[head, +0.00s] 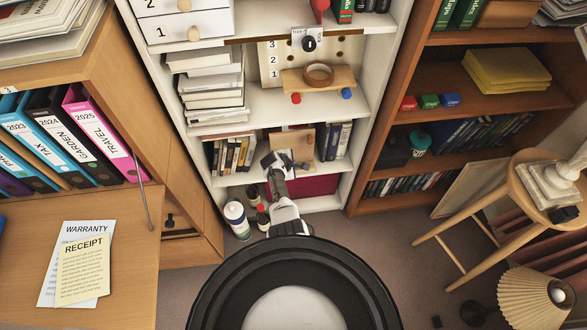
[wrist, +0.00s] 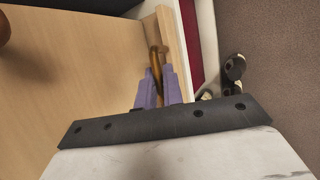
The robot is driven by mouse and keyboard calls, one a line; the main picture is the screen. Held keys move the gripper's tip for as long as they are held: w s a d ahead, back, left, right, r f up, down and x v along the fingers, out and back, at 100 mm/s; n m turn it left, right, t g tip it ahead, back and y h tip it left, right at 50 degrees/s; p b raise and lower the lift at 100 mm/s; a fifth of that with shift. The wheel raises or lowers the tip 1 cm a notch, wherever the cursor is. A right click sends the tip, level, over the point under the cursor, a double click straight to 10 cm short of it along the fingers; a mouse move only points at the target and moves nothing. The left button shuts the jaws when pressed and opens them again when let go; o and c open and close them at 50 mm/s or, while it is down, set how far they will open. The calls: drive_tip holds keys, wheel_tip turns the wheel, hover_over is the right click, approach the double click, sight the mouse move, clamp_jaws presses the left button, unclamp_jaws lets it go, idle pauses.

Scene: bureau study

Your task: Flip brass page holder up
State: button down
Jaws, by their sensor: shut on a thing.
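The brass page holder (wrist: 155,55) shows in the wrist view as a small curved brass piece beside a wooden ledge (wrist: 174,40), in front of a broad light wood panel (wrist: 70,75). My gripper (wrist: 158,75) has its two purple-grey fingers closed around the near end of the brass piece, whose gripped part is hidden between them. In the head view my gripper (head: 276,160) reaches into the lower white shelf, at a small wooden stand (head: 291,140). The page holder is too small or hidden to make out there.
The white bookcase (head: 262,129) has books left and right of the stand. A dark red panel (head: 312,185) lies below it. Bottles (head: 237,218) stand on the floor at the left. A desk (head: 125,250) is further left and a wooden stool (head: 450,215) at the right.

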drive_tip(key=shift+w+g+b, duration=0.45)
drive_tip(key=shift+g+b, duration=0.05)
drive_tip(key=shift+g, duration=0.3)
drive_tip(key=c, duration=1.5)
unclamp_jaws()
drive_tip(key=shift+d, duration=0.1)
drive_tip(key=shift+c, duration=0.2)
drive_tip(key=shift+r, duration=0.15)
drive_tip(key=shift+a+r, duration=0.2)
drive_tip(key=shift+r, duration=0.05)
drive_tip(key=p+v, duration=0.2)
drive_tip(key=v, duration=1.1)
drive_tip(key=shift+a, duration=0.1)
